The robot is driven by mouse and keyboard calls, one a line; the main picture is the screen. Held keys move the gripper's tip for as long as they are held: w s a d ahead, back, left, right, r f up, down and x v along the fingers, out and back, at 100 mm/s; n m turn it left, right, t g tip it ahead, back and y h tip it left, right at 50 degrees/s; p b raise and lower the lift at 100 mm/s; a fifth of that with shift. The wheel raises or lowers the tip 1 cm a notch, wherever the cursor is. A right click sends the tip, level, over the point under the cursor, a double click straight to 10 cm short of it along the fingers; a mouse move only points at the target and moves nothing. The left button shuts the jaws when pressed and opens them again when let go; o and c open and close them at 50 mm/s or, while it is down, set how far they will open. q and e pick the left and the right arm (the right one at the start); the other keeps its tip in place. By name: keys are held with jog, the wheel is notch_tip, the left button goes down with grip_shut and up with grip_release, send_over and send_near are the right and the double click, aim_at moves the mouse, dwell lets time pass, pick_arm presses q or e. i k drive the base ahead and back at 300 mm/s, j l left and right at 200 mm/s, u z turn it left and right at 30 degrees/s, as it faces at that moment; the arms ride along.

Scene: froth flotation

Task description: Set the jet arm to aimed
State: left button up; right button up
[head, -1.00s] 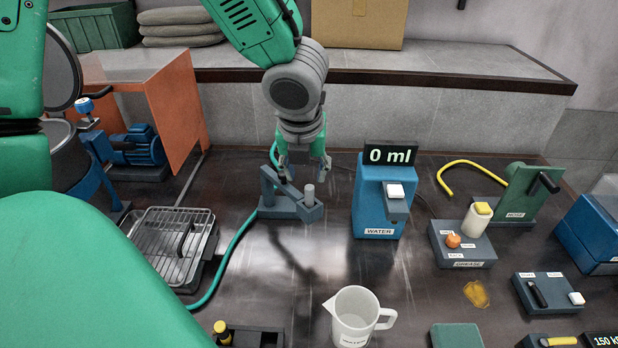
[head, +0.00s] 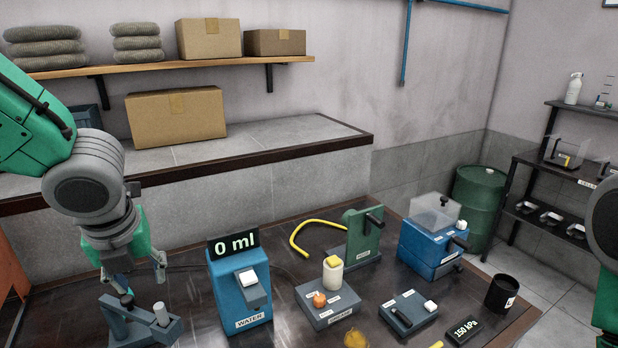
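A blue-grey fixture (head: 136,330) with a swinging arm and a pale upright peg stands at the lower left of the head view. It looks like the jet arm, but I read no label on it. Its lower part is cut off by the picture's edge. My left gripper (head: 141,277) points down just above and behind it, with its two fingers spread apart and nothing between them. I cannot tell whether a finger touches the fixture. Part of my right arm shows at the right edge; its gripper is out of the picture.
Right of the fixture stands a blue WATER dispenser (head: 238,290) reading 0 ml. Further right are a grease block (head: 327,307), a green hose stand (head: 364,237), a blue machine (head: 432,247), a switch box (head: 408,311) and a black cup (head: 502,293). A tiled ledge (head: 270,143) runs behind.

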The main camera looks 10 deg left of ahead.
aim_at(135, 311)
jog(key=k, duration=1)
